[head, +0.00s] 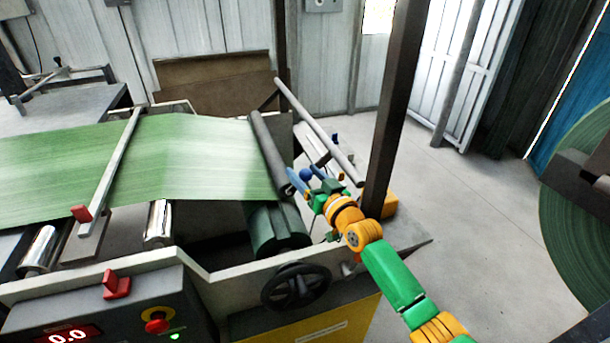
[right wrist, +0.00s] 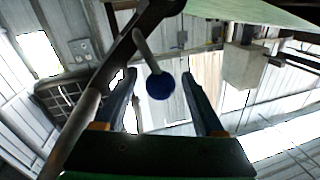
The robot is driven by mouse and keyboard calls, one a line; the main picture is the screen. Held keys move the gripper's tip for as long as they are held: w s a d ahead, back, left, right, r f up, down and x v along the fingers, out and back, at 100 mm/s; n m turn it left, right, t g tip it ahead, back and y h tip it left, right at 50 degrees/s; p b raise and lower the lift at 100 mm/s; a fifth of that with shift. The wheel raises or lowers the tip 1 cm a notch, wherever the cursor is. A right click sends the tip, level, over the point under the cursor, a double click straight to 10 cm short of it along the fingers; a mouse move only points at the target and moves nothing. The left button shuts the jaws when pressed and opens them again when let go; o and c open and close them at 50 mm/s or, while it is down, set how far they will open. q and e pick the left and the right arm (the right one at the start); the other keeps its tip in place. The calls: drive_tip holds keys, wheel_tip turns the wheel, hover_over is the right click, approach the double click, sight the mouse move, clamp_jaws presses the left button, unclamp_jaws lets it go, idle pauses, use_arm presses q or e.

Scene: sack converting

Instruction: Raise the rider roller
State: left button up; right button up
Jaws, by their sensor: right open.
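The rider roller seems to be the dark grey roller (head: 268,150) at the right end of the green web (head: 190,155), above a dark green roll (head: 277,228). A blue ball knob (head: 306,174) shows beside its near end. In the right wrist view the blue knob (right wrist: 160,86) sits on a pale rod, between the finger lines. My right gripper (head: 303,184) is open at the knob, with no finger clearly touching it. How deep the knob lies between the fingers is hard to tell. My left gripper is not in view.
A light grey bar (head: 315,130) slants just behind the gripper, and a dark post (head: 392,110) stands right of it. A black handwheel (head: 296,286) and a control panel with a red button (head: 156,321) are in front. Floor at right is clear before a large green roll (head: 575,225).

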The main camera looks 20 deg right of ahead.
drive_tip(key=shift+s+r, duration=0.1)
drive_tip(key=shift+c, duration=1.1)
clamp_jaws()
